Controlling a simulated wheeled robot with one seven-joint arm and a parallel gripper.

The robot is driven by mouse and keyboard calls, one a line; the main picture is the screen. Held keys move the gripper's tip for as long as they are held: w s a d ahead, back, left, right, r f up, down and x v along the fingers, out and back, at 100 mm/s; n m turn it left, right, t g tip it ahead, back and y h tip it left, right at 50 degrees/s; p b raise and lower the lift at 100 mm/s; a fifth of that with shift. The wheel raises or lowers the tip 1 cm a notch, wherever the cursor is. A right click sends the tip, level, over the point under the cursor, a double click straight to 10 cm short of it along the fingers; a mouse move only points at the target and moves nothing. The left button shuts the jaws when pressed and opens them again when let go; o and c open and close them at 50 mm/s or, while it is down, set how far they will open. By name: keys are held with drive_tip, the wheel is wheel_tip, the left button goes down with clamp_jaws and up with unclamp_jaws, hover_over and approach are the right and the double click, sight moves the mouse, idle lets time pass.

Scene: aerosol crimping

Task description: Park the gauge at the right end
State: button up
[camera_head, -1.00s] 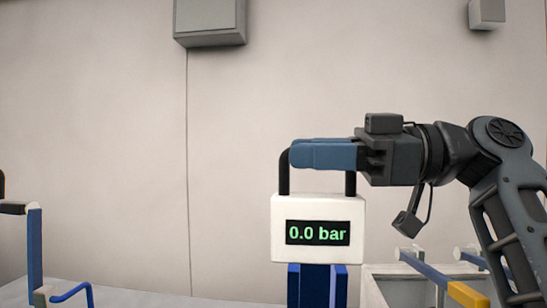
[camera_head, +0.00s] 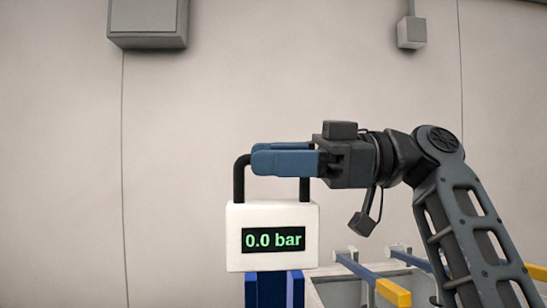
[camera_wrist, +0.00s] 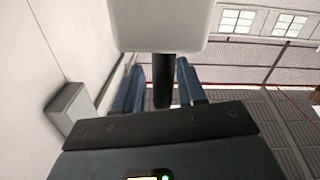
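The gauge (camera_head: 272,215) is a white box with a green "0.0 bar" display and a black arched handle (camera_head: 239,180). It is upright at lower centre in the head view. Two dark blue uprights (camera_head: 265,290) show directly under it, cut by the frame edge. My gripper (camera_head: 285,160) reaches in from the right, its blue fingers along the top of the handle. In the wrist view my fingers (camera_wrist: 160,80) lie on either side of the black handle, under the white gauge body (camera_wrist: 160,25). The fingers look shut on the handle; the exact contact is hidden.
A pale grey open frame (camera_head: 335,290) with blue bars and yellow ends (camera_head: 393,293) stands at lower right, partly behind my arm. Grey boxes (camera_head: 148,20) (camera_head: 411,32) hang on the plain wall. The space left of the gauge looks clear.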

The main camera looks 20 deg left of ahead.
drive_tip(key=v, duration=0.7)
drive_tip(key=shift+w+d+b, duration=0.15)
drive_tip(key=shift+d+b, duration=0.2)
drive_tip(key=shift+b, duration=0.1)
